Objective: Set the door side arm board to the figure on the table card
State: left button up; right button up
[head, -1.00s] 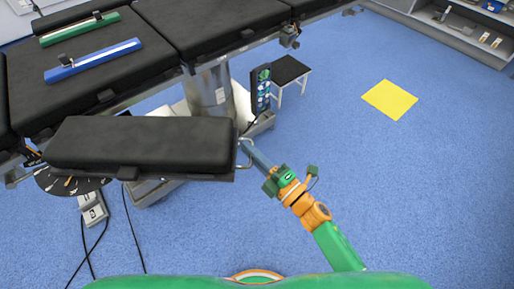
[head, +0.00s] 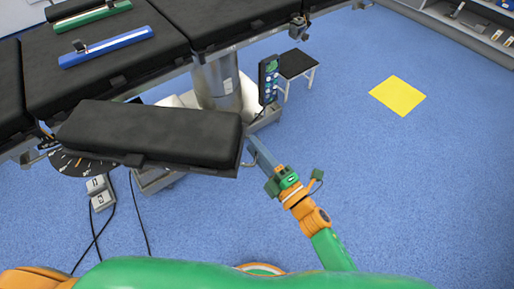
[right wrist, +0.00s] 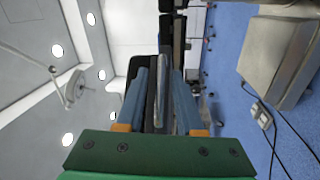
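The black padded arm board (head: 150,132) sticks out from the near side of the operating table (head: 90,75). A dark dial with pale marks (head: 75,163) sits under its left end; its reading is too small to make out. My right gripper (head: 252,146) is at a metal handle (head: 246,160) on the board's right end. In the right wrist view, my gripper's two blue-grey fingers (right wrist: 160,85) flank a grey bar, apparently closed on it. No figure on a table card is readable. My left gripper is out of view.
A control panel with green symbols (head: 268,80) hangs beside the table column (head: 217,85). A small black-topped stool (head: 295,64) stands behind it. Pedals (head: 100,192) and cables lie on the floor below the board. Blue floor is open at right, around a yellow square (head: 397,95).

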jog(key=r+v, duration=0.1)
jog(key=v, duration=0.6)
jog(key=shift+f, duration=0.5)
